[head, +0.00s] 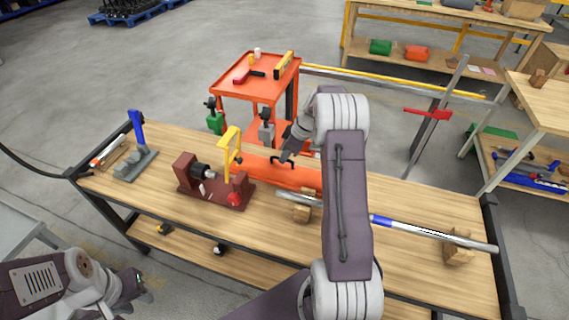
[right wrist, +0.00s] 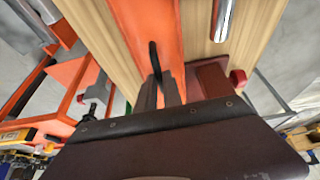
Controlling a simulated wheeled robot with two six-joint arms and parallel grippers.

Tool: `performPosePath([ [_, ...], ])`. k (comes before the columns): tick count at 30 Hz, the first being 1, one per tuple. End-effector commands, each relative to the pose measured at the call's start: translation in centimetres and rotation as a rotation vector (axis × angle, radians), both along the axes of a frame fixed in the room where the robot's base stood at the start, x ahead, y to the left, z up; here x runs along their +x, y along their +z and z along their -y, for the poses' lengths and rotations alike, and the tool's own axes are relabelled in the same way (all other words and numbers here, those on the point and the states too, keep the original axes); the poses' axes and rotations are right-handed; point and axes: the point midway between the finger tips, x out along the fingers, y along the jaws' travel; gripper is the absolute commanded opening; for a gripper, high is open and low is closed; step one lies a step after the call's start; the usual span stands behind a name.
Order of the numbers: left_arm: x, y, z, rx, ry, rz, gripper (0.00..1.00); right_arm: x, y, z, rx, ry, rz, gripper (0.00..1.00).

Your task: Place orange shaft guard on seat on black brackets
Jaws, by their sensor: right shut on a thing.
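The orange shaft guard (head: 296,176) is a long channel over the back middle of the wooden bench, with a black handle on top. It also fills the upper middle of the right wrist view (right wrist: 150,22). My right gripper (head: 283,158) is shut on the handle (right wrist: 155,56) of the guard. I cannot tell whether the guard touches the bench. My arm hides its right end. My left gripper (head: 137,284) is low at the left, in front of the bench and away from the guard; its jaws are too small to read. I cannot make out the seat or black brackets.
A dark red fixture (head: 212,190) with a yellow upright frame (head: 230,153) stands left of the guard. A silver shaft with a blue band (head: 420,231) rests on wooden blocks (head: 459,246). An orange tool cart (head: 255,80) stands behind the bench. A blue-handled vise (head: 137,160) sits far left.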

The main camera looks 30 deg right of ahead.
Motion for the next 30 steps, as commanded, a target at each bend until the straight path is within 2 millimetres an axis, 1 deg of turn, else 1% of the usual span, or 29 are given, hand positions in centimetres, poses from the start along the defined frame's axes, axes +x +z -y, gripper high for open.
performPosePath([
  [6, 0.0, 0.0, 0.0, 0.0, 0.0, 0.0, 0.33, 0.0, -3.1, 0.0, 0.002, 0.0, -0.001, 0.0],
  [13, 0.0, 0.0, 0.0, 0.0, 0.0, 0.0, 0.33, 0.0, -3.3, 0.0, 0.0, 0.0, 0.001, 0.0],
  [17, 0.0, -0.4, 0.0, 0.0, 0.0, 0.0, 0.33, 0.0, -3.7, 0.0, 0.0, 0.0, 0.001, 0.0],
  [18, 0.0, -0.2, 0.0, 0.0, 0.0, 0.0, 0.33, -0.1, -3.6, 0.0, 0.001, 0.001, -0.002, 0.22],
  [19, 0.0, -0.2, 0.0, 0.0, 0.0, 0.0, 0.33, -0.1, -3.6, 0.0, 0.001, 0.001, -0.002, 0.3],
  [20, 0.0, -0.2, 0.0, 0.0, 0.0, 0.0, 0.33, -0.1, -3.6, 0.0, 0.001, 0.001, -0.002, 0.32],
  [27, 0.0, -0.2, 0.0, 0.0, 0.0, 0.0, 0.33, -0.1, -3.6, 0.0, 0.001, 0.001, -0.002, 0.32],
  [30, 0.0, 0.2, 0.0, 0.0, 0.0, 0.0, 0.33, -0.1, -3.1, 0.0, 0.0, 0.0, -0.001, 0.32],
])
